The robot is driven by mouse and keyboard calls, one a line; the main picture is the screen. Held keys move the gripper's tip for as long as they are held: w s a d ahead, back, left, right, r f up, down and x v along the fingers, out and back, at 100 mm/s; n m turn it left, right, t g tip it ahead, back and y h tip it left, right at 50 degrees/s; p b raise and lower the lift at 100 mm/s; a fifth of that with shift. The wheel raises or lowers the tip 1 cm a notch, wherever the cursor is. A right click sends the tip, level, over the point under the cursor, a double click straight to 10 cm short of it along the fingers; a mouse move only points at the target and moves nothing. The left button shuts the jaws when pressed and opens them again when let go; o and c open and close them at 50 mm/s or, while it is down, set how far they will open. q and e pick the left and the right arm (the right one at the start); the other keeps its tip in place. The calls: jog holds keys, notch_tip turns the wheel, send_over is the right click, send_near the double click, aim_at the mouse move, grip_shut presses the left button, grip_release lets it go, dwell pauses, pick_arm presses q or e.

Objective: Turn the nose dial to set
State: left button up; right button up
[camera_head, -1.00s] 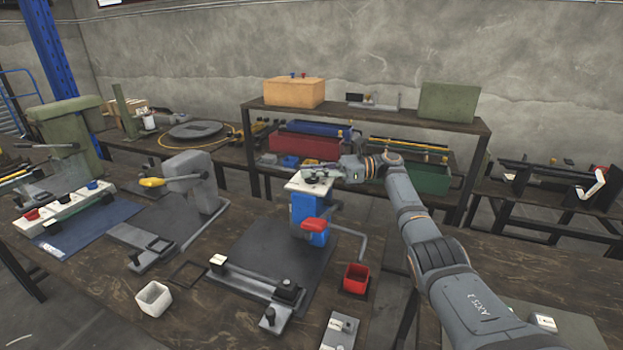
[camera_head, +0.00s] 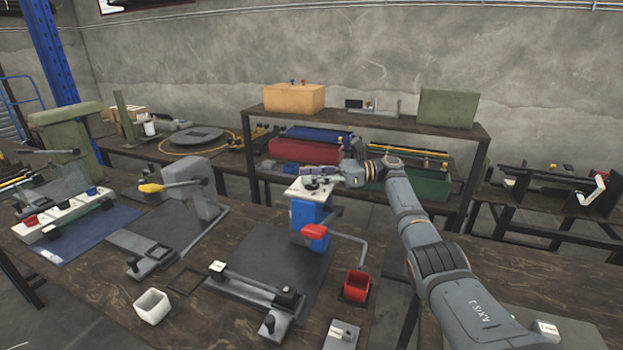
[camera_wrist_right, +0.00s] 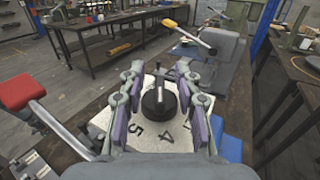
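The nose dial is a round black knob (camera_wrist_right: 159,103) on a white plate (camera_wrist_right: 110,121) with black numerals. A 5 and a 4 can be read in the right wrist view, and other marks are partly hidden. The plate tops a blue press (camera_head: 308,212) in the head view. My right gripper (camera_wrist_right: 158,92) is open, with one purple-padded finger on each side of the knob and a visible gap to it on both sides. In the head view the right gripper (camera_head: 322,174) is small over the plate. My left gripper is not in view.
A grey press (camera_head: 190,187) with a yellow-handled lever stands to the left.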

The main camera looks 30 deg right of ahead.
notch_tip(320, 180, up, 9)
jog(key=shift+r, duration=0.2)
